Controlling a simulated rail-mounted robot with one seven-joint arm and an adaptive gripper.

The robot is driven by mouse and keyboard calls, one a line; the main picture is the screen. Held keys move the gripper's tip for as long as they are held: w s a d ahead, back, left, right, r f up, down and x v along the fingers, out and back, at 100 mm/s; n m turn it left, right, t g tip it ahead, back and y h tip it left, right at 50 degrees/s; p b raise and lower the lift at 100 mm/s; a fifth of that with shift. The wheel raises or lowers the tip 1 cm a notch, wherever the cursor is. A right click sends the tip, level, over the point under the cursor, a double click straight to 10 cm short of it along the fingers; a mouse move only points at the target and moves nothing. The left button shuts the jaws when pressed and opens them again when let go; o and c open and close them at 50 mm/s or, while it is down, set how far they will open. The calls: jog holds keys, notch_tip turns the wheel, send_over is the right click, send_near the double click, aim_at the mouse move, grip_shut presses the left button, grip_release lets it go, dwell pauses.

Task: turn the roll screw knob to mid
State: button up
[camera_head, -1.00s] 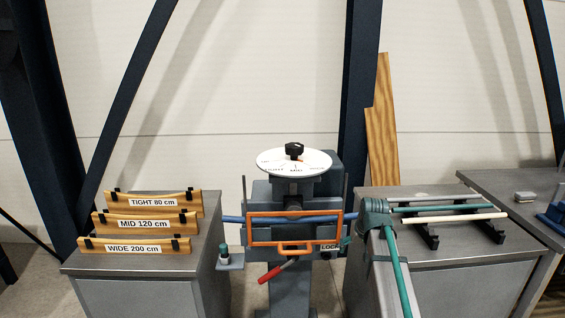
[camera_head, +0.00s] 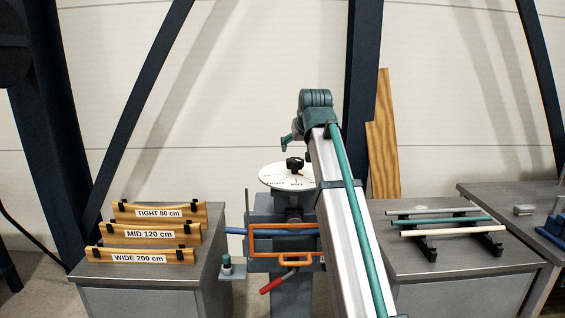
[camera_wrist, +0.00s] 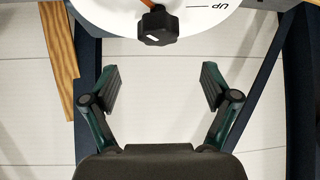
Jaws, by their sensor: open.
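The black roll screw knob (camera_head: 294,164) stands on a white round dial (camera_head: 272,176) on top of the grey machine. In the wrist view the knob (camera_wrist: 158,26) is at the top edge, with an orange pointer partly showing behind it and a dial line labelled UP to its right. My gripper (camera_wrist: 161,80) is open and empty; its two pads are apart, below the knob in that view and not touching it. In the head view my gripper (camera_head: 288,140) is above and just behind the knob. My arm hides the dial's right side.
Boards marked TIGHT (camera_head: 160,212), MID (camera_head: 148,234) and WIDE (camera_head: 140,257) stand on the left cabinet. An orange frame (camera_head: 254,245) and red-handled lever (camera_head: 275,284) are on the machine front. Several rods (camera_head: 440,221) rest on the right cabinet.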

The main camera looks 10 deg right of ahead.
aim_at(294, 159)
jog(key=p+x, duration=0.2)
jog(key=x, duration=0.8)
jog(key=shift+w+d+f+p, duration=0.1)
jog(key=shift+w+f+p, duration=0.05)
jog(key=shift+p, duration=0.25)
jog(key=c, duration=1.2)
jog(key=shift+o, duration=0.2)
jog(key=shift+m+h, duration=0.4)
jog(key=shift+m, duration=0.1)
jog(key=m+h+b, duration=0.1)
jog(key=m+h, duration=0.1)
jog(key=m, duration=0.1)
jog(key=shift+g+h+b, duration=0.3)
jog(key=shift+b, duration=0.05)
jog(key=shift+m+g+h+b, duration=0.65)
jog(key=shift+m+h, duration=0.55)
jog(key=shift+m, duration=0.7)
